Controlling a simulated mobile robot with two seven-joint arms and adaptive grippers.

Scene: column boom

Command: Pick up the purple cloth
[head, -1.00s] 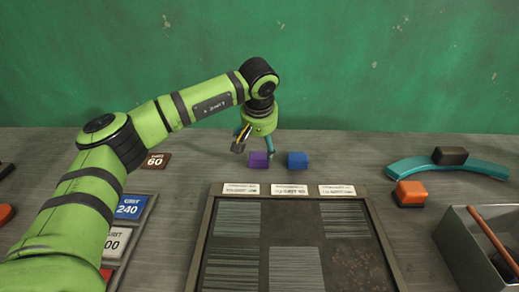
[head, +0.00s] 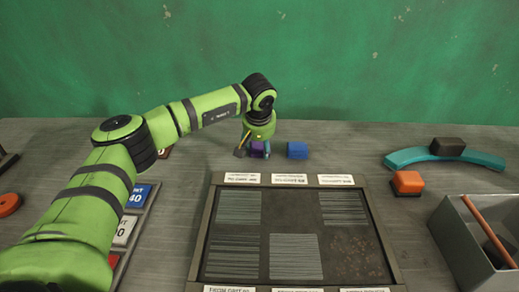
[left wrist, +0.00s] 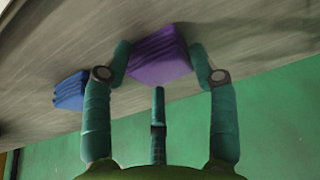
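The purple cloth (head: 257,149) is a small folded block on the grey table behind the dark tray in the head view. My left gripper (head: 254,152) is down at it, with fingers on either side. In the left wrist view the purple cloth (left wrist: 160,56) lies between the two teal fingertips of my left gripper (left wrist: 160,62). The fingers are spread; the left one is very close to the cloth, and I cannot tell whether they touch it. My right gripper is not in view.
A blue folded cloth (head: 297,150) sits just right of the purple one; it also shows in the left wrist view (left wrist: 70,90). The dark tray (head: 208,225) with striped panels lies in front.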

